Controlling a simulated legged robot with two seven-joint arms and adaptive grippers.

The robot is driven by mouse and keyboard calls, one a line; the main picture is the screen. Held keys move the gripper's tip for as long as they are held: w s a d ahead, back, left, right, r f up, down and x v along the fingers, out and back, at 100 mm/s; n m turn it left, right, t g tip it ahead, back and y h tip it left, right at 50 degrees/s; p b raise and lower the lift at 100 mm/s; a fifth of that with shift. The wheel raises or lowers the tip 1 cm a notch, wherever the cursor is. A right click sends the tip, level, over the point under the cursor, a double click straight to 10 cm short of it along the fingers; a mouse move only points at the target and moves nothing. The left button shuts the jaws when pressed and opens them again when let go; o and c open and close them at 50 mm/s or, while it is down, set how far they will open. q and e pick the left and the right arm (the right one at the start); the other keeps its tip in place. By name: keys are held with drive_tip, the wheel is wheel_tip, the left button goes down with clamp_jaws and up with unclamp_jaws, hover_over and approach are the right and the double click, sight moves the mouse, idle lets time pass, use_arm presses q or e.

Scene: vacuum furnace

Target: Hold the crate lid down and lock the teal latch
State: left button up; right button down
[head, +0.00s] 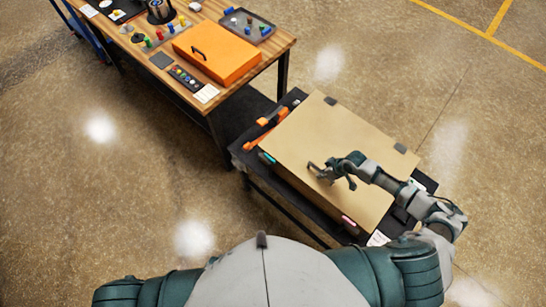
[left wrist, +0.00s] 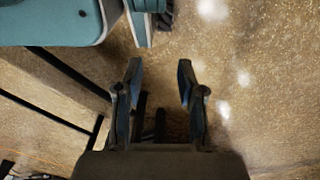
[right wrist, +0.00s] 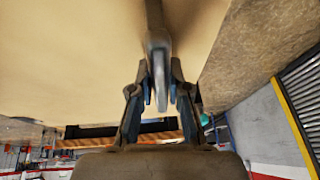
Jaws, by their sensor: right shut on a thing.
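The crate's tan lid (head: 310,130) lies over the crate, with two dark hinges along its far edge. A dark handle (head: 313,167) stands on the lid near its front edge. My right gripper (head: 332,175) is at this handle. In the right wrist view the fingers (right wrist: 160,90) are closed around the grey handle bar (right wrist: 158,60). The teal latch (head: 268,158) is at the crate's left front corner; its lock state is too small to tell. My left gripper (left wrist: 160,85) shows only in the left wrist view, open and empty above the floor.
The crate stands on a black low table (head: 245,158). A pink part (head: 349,221) is at its front right, and an orange tool (head: 265,130) lies left of the lid. A wooden workbench (head: 275,45) with an orange case (head: 218,52) stands behind left. The floor at left is clear.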

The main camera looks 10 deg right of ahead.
use_arm(q)
drive_tip(key=w+d+r+n, duration=0.1)
drive_tip(key=w+d+r, duration=0.3)
drive_tip(key=w, duration=0.4)
drive_tip(key=w+d+r+n, duration=0.2)
drive_tip(key=w+d+r, duration=0.15)
drive_tip(key=w, duration=0.45)
wheel_tip(320, 180, up, 39)
drive_tip(key=n, duration=0.5)
hover_over(269, 158)
drive_tip(key=shift+g+y, duration=0.3)
drive_tip(key=shift+g, duration=0.1)
wheel_tip(269, 158, down, 12)
drive_tip(key=shift+r, duration=0.1)
clamp_jaws()
